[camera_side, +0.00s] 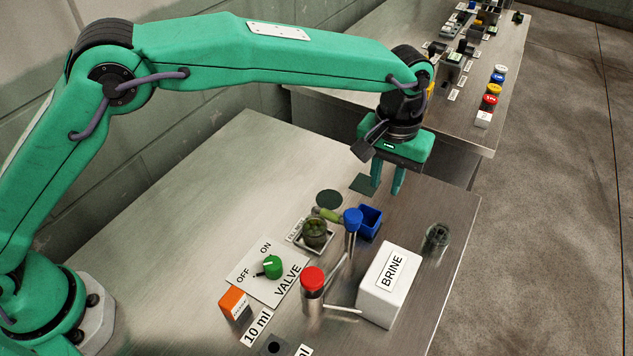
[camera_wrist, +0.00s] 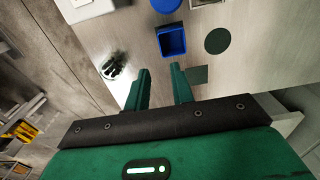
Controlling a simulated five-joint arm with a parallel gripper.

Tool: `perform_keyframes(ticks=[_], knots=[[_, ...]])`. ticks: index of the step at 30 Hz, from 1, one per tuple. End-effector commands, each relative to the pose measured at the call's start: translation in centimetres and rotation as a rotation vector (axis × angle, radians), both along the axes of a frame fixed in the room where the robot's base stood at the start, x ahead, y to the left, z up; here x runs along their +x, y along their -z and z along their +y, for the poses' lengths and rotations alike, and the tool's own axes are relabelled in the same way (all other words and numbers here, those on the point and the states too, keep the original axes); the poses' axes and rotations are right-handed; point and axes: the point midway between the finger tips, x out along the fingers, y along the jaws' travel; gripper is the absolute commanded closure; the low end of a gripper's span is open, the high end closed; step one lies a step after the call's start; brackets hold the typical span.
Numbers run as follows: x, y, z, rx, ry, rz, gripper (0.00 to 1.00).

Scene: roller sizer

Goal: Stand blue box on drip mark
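The blue box (camera_side: 370,222) is small and open-topped and stands on the metal table beside a blue-capped post. It also shows in the wrist view (camera_wrist: 172,42). Two flat dark green marks lie on the table: a round one (camera_side: 329,198) and a square one (camera_side: 363,184). The wrist view shows the round mark (camera_wrist: 217,41) beside the box and the square mark (camera_wrist: 197,75) partly behind a finger. I cannot tell which is the drip mark. My gripper (camera_side: 386,188) points down above the table, beyond the box. In the wrist view its fingers (camera_wrist: 161,72) are apart, with nothing between them.
A blue-capped post (camera_side: 352,221) stands close to the box. A clear glass (camera_side: 437,237) is near the right edge. A white BRINE block (camera_side: 388,286), red-capped post (camera_side: 313,281), pickle jar (camera_side: 315,234) and valve knob (camera_side: 271,266) stand nearer. The table's far left is clear.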

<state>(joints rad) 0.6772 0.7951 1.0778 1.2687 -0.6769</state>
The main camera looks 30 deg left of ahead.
Motion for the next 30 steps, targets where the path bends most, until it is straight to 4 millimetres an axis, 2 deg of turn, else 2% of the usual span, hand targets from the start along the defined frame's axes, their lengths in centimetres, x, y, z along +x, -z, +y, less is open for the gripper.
perform_keyframes(ticks=[8, 14, 23, 30], knots=[[0.1, -0.5, 0.5, -0.003, -0.001, -0.004, 0.76], [0.3, -2.8, 3.0, -0.019, -0.004, -0.026, 0.76], [-0.3, -8.3, 10.1, -0.054, -0.005, -0.09, 0.76], [-2.4, -12.0, 16.1, -0.073, -0.005, -0.15, 0.76]])
